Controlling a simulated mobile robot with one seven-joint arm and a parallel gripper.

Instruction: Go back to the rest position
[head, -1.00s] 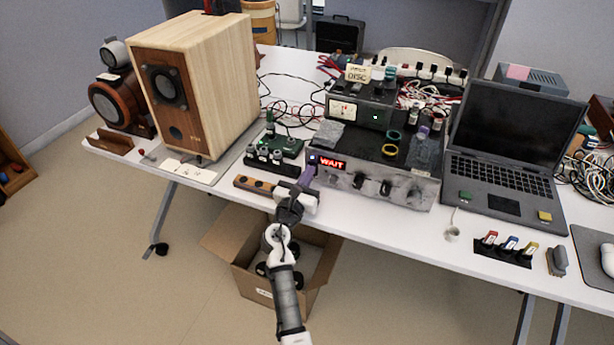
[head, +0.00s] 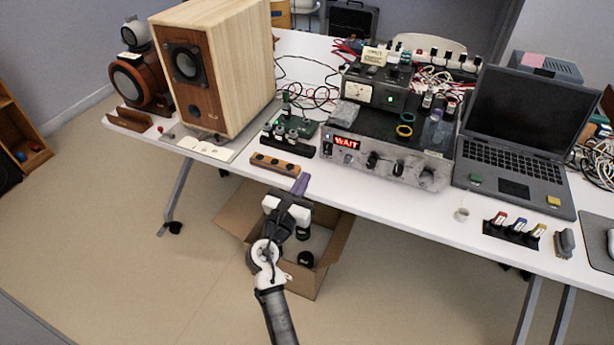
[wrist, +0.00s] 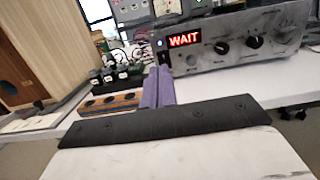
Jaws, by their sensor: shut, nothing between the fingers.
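My gripper (head: 301,185) is at the front edge of the white table (head: 400,204), over the open cardboard box on the floor. Its purple fingers are shut together with nothing between them. In the wrist view the purple fingers (wrist: 159,88) point toward the table. The amplifier (head: 390,165) with a red WAIT display stands beyond and to the right of the fingers; its front also fills the upper right of the wrist view (wrist: 235,45).
The cardboard box (head: 238,222) holds dark round items. A wooden block with dark holes (head: 275,164) lies near the table edge. A wooden speaker (head: 240,70) stands left, a laptop (head: 525,125) right. Colored labelled pieces (head: 515,226) sit at the front right. Floor at left is free.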

